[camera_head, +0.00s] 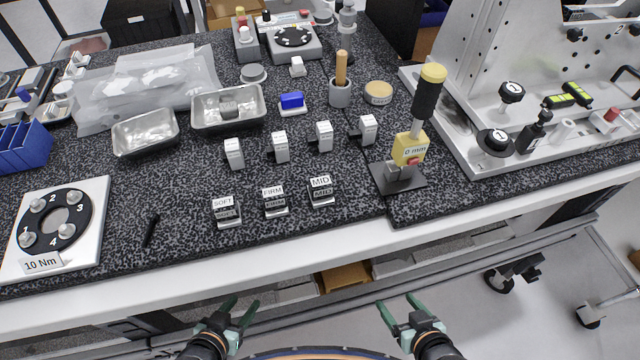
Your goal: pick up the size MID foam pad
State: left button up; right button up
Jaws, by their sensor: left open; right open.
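The MID foam pad (322,196) is a small dark block in a little stand near the front edge of the speckled worktop, under a white MID label. The FIRM pad (274,207) stands to its left, and the SOFT pad (228,215) is further left. My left gripper (238,309) is open and empty at the bottom of the view, in front of the bench and below the pads. My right gripper (398,306) is open and empty to its right, also clear of the bench. Neither gripper touches anything.
Several white labelled holders form a row behind the pads. A 10 Nm plate (90,238) lies at the left. The white bench edge (230,267) runs between my grippers and the pads.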

aim_at(320, 187)
jog(key=k+j, duration=0.15)
jog(key=k, duration=0.15)
jog(key=k+j+u, duration=0.1)
jog(key=k, duration=0.2)
jog(key=k+j+u, duration=0.15)
jog(key=j, duration=0.2)
jog(key=k+j+u, duration=0.1)
jog(key=j, duration=0.25)
